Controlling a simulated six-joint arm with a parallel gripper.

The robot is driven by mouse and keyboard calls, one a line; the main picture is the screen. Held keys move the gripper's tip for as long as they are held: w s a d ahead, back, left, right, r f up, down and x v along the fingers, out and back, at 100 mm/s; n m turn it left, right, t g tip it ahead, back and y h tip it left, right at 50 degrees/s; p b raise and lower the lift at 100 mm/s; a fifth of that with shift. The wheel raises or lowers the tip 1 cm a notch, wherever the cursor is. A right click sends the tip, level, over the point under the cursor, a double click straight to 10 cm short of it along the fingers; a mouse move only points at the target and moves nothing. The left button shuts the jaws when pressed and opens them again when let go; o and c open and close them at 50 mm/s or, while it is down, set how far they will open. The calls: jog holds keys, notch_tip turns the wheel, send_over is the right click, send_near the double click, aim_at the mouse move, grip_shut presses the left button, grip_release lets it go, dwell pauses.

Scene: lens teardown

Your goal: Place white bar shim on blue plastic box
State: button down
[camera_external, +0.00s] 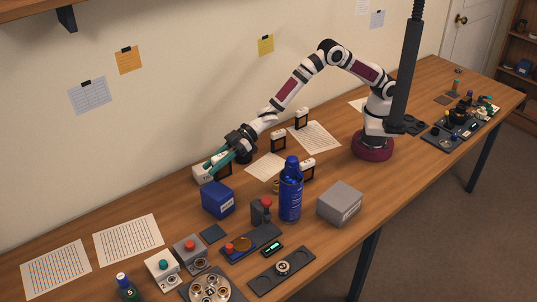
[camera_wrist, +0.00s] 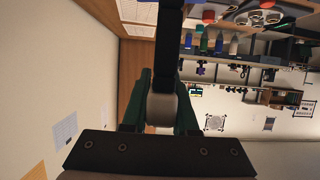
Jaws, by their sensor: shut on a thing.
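The blue plastic box (camera_external: 217,201) stands on the table in the external view, just in front of my gripper, with a pale label on its side. My gripper (camera_external: 221,160) has dark green fingers and reaches to the back left, near the wall. In the wrist view my gripper (camera_wrist: 161,108) is shut on a whitish piece (camera_wrist: 162,106), apparently the white bar shim, with a dark frame-like part close beside it. The fingers hide much of the piece, so I cannot tell whether it still touches a dark stand (camera_external: 225,171) below.
Dark stands with white tops (camera_external: 278,138) are to the right. Parts trays crowd the front.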

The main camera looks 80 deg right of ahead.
aim_at(216, 181)
notch_tip(216, 181, down, 3)
jog(key=shift+f, duration=0.15)
jog(key=c, duration=0.7)
grip_release()
jog(key=shift+f, duration=0.15)
